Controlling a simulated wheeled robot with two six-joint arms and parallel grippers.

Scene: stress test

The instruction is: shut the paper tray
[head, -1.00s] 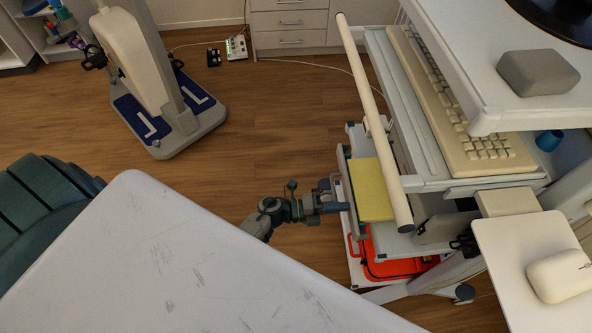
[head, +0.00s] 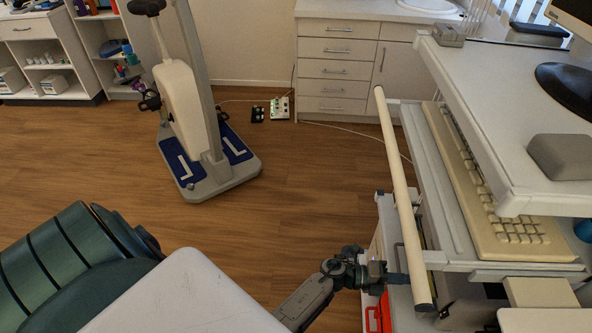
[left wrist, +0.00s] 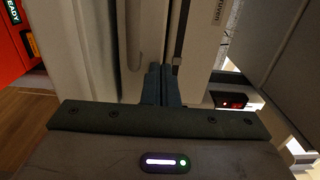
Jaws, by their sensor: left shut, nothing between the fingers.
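My left gripper (head: 398,278) is shut and empty, low beside the white cart, with its tips reaching the cream bar's lower part in the head view. In the left wrist view its two fingers (left wrist: 162,82) are together and point at pale upright panels (left wrist: 150,35), one with a curved grip-like rib. Their tips are close to the panels; I cannot tell whether they touch. The paper tray is mostly hidden behind the bar and my gripper, so I cannot tell how far out it is. My right gripper is not in view.
The cream bar (head: 402,190) runs along the cart's side, beside a keyboard (head: 485,195) on a shelf. A red case (head: 377,316) sits low on the cart. A green padded chair (head: 70,265) stands at left. Open wooden floor (head: 300,190) lies between the cart and the grey-based device (head: 215,170).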

